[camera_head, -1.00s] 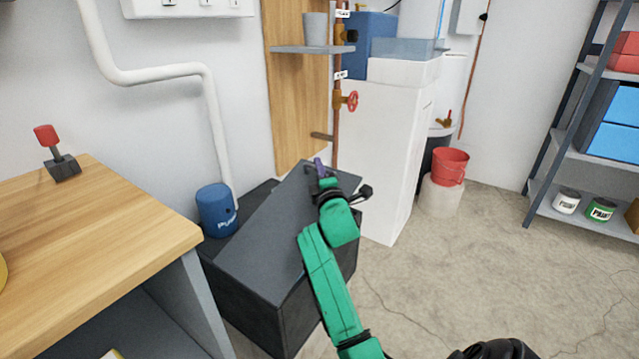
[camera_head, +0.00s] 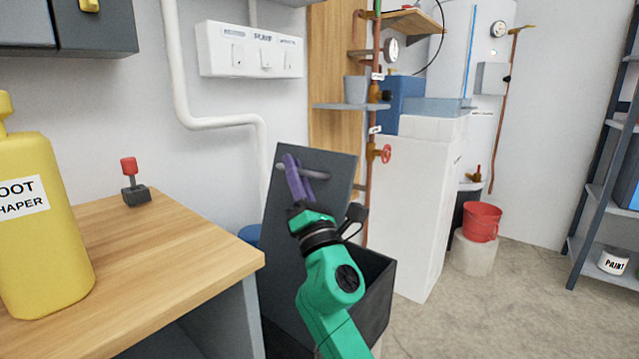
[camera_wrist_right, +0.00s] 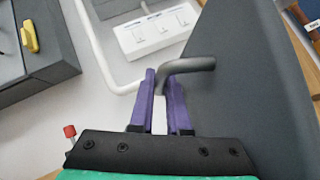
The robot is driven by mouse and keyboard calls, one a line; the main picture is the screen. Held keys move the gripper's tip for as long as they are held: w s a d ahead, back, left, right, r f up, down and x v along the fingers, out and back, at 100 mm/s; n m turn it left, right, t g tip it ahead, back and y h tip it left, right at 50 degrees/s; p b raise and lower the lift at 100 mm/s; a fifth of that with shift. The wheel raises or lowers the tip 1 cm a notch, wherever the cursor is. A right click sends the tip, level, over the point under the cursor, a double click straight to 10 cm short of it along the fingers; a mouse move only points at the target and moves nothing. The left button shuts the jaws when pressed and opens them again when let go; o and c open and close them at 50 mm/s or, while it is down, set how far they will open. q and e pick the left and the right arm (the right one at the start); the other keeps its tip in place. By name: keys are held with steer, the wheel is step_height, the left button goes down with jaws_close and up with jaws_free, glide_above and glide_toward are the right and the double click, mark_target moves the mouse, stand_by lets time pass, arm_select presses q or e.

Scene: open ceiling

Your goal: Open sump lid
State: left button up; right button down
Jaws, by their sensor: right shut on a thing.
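The sump lid (camera_head: 335,178) is a dark grey panel, tilted up steeply above the dark sump box (camera_head: 377,300). A grey bar handle (camera_head: 330,171) stands out from the lid's upper part. My right gripper (camera_head: 295,178), with purple fingers on a green arm, is shut on the handle. In the right wrist view the handle (camera_wrist_right: 192,65) bends down between the purple fingers (camera_wrist_right: 162,95), and the lid (camera_wrist_right: 245,75) fills the right side. My arm and the lid hide much of the box. My left gripper is not in view.
A wooden bench (camera_head: 150,255) with a red-knobbed lever (camera_head: 133,182) and a yellow bottle (camera_head: 40,215) stands at left. A blue pump (camera_head: 250,235) is mostly hidden behind the lid. A white cabinet (camera_head: 415,200) and red bucket (camera_head: 482,222) stand right. Floor is clear at lower right.

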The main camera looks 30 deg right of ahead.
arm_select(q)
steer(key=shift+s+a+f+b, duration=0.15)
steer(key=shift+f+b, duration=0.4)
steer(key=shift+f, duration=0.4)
arm_select(e)
steer(key=s+a+n+t+y, duration=0.1)
steer(key=s+a+n+y, duration=0.1)
steer(key=a+n+y, duration=0.2)
steer(key=shift+a+r+n, duration=0.3)
steer(key=shift+a+n, duration=0.1)
steer(key=shift+a, duration=0.85)
steer(key=c, duration=0.9)
jaws_free()
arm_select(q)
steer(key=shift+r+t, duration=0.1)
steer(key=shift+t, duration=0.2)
arm_select(e)
steer(key=shift+f, duration=0.1)
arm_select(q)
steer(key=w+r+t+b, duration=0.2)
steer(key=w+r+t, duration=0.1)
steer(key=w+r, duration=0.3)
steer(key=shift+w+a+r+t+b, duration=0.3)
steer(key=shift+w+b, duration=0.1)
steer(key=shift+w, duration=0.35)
arm_select(e)
steer(key=v, duration=0.7)
steer(key=shift+s+f, duration=0.1)
